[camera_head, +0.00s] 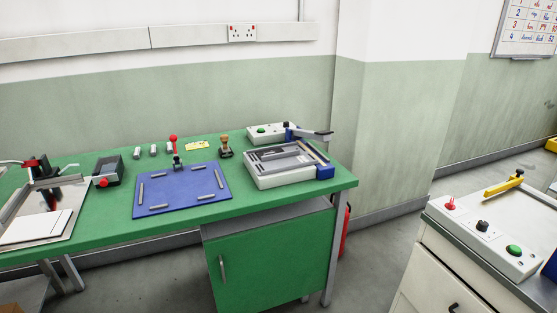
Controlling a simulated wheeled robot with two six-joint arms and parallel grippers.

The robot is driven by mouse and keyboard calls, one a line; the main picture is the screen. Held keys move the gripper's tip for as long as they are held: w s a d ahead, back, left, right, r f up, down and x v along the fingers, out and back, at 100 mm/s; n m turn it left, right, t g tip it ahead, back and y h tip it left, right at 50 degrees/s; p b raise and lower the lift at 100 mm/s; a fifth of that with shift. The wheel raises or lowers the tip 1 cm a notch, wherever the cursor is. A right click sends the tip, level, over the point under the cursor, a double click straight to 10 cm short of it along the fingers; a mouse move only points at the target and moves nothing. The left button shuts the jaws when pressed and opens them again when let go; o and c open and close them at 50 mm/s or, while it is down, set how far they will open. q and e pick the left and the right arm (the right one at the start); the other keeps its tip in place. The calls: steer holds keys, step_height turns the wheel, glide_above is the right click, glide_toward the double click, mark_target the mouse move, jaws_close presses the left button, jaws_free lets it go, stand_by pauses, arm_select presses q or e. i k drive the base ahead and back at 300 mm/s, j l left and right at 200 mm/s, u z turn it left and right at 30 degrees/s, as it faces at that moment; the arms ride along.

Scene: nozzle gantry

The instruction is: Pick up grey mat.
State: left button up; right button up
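I cannot make out a grey mat for certain. A blue mat (181,190) lies flat on the green workbench (110,222), with several short grey bars on it and a small dark-based lever with a red knob (174,150) at its back edge. At the far left of the bench, a greyish board (60,236) lies under white sheets (36,228), partly cut off by the picture edge. Neither of my grippers is in view.
A grey-and-white device (283,165) stands at the bench's right end. A black box with a red knob (108,170), a stamp (226,147) and yellow notes (197,146) sit around the mat. A cream cabinet with a control panel (487,228) stands right, across open floor.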

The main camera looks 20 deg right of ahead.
mark_target(295, 155)
steer(key=i+j, duration=0.3)
steer(key=j, duration=0.15)
steer(key=i+j, duration=0.25)
steer(key=j, duration=0.2)
steer(key=i+j+z, duration=0.1)
steer(key=z, duration=0.3)
steer(key=j+z, duration=0.25)
steer(key=z, duration=0.2)
steer(key=i+j+z, duration=0.1)
steer(key=z, duration=0.3)
steer(key=j, duration=0.1)
